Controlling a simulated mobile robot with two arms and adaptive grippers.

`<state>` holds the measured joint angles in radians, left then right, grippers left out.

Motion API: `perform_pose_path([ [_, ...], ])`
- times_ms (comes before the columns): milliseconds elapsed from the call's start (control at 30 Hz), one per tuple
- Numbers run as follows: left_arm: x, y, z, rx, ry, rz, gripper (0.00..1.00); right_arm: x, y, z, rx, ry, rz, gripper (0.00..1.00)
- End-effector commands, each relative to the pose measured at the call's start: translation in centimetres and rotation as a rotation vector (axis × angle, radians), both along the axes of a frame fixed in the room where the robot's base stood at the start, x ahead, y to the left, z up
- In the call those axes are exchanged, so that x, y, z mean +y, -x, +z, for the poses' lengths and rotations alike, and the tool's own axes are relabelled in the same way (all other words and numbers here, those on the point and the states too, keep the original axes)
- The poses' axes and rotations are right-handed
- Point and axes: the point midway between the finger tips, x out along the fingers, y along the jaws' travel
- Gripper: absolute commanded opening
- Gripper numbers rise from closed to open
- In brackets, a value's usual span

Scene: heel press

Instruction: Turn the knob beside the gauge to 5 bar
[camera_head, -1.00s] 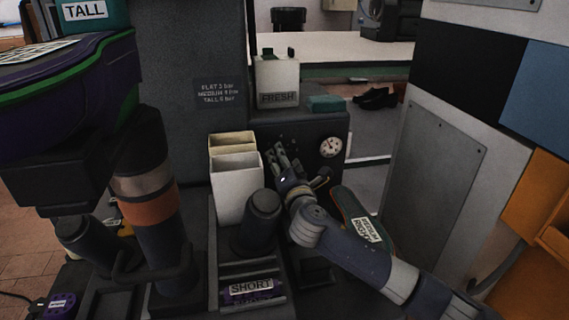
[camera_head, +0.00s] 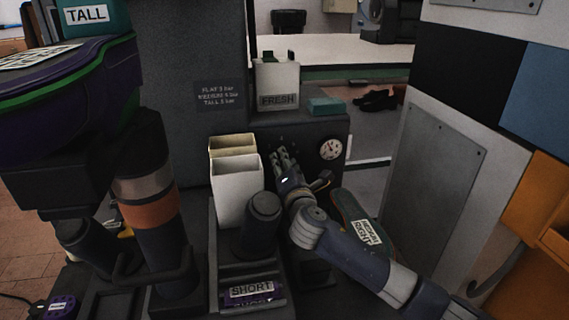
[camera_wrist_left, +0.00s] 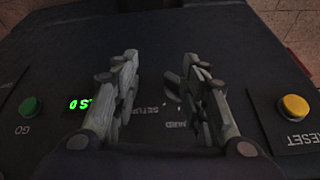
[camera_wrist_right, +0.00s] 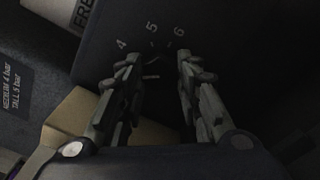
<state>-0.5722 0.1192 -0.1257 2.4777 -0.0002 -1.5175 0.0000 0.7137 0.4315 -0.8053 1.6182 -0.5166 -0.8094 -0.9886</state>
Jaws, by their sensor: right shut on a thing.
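The round white gauge (camera_head: 331,149) is on the dark housing. Its needle is too small to read. My right gripper (camera_head: 284,154) is just left of the gauge, at the housing face. In the right wrist view its fingers (camera_wrist_right: 158,72) are shut on the knob, which is mostly hidden in the dark between them. A pale mark (camera_wrist_right: 151,77) shows there, below the printed 5 (camera_wrist_right: 152,27) of the scale, with 4 on its left and 6 on its right. My left gripper (camera_wrist_left: 158,75) is open above a panel with a small switch (camera_wrist_left: 173,80) between its fingers.
The panel has a green GO button (camera_wrist_left: 30,107), a green display (camera_wrist_left: 85,103) and a yellow RESET button (camera_wrist_left: 295,105). White and cream bins (camera_head: 238,190) stand left of my right gripper. A container marked FRESH (camera_head: 278,85) and a teal block (camera_head: 326,105) sit on the housing.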

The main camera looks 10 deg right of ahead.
Motion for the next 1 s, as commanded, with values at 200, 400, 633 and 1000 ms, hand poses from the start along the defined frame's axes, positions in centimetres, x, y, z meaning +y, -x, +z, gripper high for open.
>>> perform_pose_path([
  [200,0.5,1.8,-0.2,0.072,-0.014,0.006,0.40,0.1,0.0,0.0,0.002,-0.156,-0.001,0.08],
  [400,0.5,1.7,0.2,0.070,-0.014,0.006,0.40,0.0,0.0,-0.1,0.002,-0.342,-0.002,0.08],
  [633,0.5,1.6,0.6,0.067,-0.014,0.006,0.40,0.0,0.0,0.0,0.001,-0.563,-0.002,0.08],
  [1000,0.5,1.6,1.3,0.066,-0.014,0.006,0.40,0.0,0.0,0.0,0.000,-0.912,-0.003,0.08],
])
